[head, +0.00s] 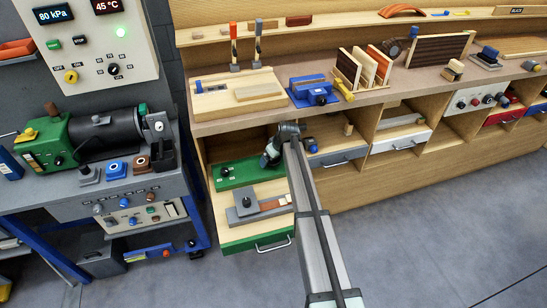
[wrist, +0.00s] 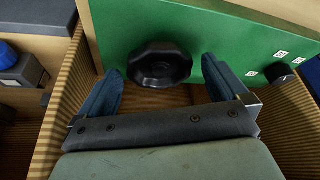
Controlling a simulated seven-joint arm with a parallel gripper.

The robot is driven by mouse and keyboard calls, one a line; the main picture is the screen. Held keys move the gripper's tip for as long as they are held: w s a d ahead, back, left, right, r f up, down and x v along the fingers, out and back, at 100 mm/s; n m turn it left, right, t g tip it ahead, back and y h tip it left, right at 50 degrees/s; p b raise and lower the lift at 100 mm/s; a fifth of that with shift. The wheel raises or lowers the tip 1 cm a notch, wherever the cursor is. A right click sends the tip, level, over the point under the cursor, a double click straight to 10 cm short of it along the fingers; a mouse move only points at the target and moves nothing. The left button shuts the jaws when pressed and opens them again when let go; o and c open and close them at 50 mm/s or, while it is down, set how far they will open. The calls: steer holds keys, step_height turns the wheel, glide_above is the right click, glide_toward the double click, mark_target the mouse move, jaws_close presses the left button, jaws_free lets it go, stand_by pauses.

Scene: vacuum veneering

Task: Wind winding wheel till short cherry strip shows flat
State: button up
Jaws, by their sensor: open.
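A black lobed wheel (wrist: 160,64) sits on a green panel (wrist: 120,25) in the wrist view. My gripper (wrist: 161,80) is open, with one blue finger on each side of the wheel and gaps between fingers and wheel. In the head view my gripper (head: 270,157) is at the right part of the green panel (head: 236,172) and hides the wheel. A reddish-brown strip (head: 273,206), probably the short cherry strip, lies beside a grey block with a black knob (head: 246,202) in the open drawer. Whether the strip is flat is too small to tell.
The drawer's wooden side walls (wrist: 60,100) stand close on both sides of my gripper. A smaller black knob (wrist: 280,72) is on the panel to the right. The workbench top (head: 225,122) overhangs the drawer. A green machine (head: 60,140) stands at the left.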

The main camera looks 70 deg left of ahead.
steer(key=v, duration=1.4)
steer(key=shift+a, duration=0.1)
